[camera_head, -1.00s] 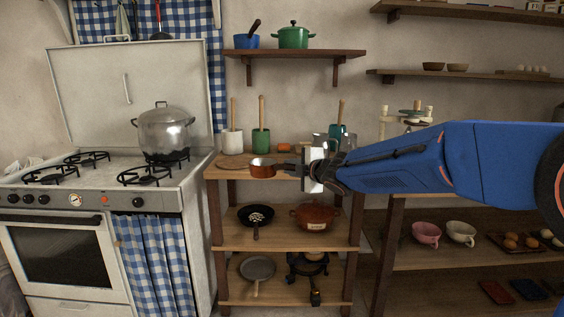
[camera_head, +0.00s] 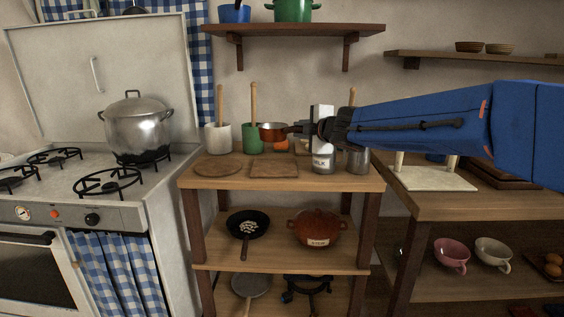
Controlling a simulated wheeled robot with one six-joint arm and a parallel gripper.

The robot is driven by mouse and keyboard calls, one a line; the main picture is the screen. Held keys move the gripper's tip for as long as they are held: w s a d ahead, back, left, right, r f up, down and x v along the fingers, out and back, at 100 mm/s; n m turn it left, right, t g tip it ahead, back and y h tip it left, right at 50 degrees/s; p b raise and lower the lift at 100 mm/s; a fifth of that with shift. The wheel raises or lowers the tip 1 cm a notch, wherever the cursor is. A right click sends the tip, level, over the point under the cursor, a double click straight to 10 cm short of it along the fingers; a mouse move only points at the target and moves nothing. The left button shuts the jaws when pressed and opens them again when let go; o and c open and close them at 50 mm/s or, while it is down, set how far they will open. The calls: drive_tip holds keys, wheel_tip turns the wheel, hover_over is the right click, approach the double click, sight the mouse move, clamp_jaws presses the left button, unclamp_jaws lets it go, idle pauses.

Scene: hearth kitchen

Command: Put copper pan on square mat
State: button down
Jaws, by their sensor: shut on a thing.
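The copper pan (camera_head: 273,132) is small, with a dark handle pointing right. My gripper (camera_head: 308,130) is shut on its handle and holds the pan level, seemingly above the wooden shelf top. The square mat (camera_head: 274,171) is a flat brown wooden board on that shelf top, lower in the picture than the pan. A round wooden mat (camera_head: 218,167) lies just left of it. The pan hides part of the green crock behind it.
A metal can labelled milk (camera_head: 323,162) stands right of the square mat. A white crock (camera_head: 218,138) and a green crock (camera_head: 247,140) stand at the back. A wall shelf (camera_head: 300,29) hangs above. The stove (camera_head: 150,183) is at left.

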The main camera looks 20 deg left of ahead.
drive_tip(key=shift+f, duration=4.95)
drive_tip(key=c, duration=1.6)
unclamp_jaws()
drive_tip(key=shift+f, duration=0.1)
drive_tip(key=v, duration=1.2)
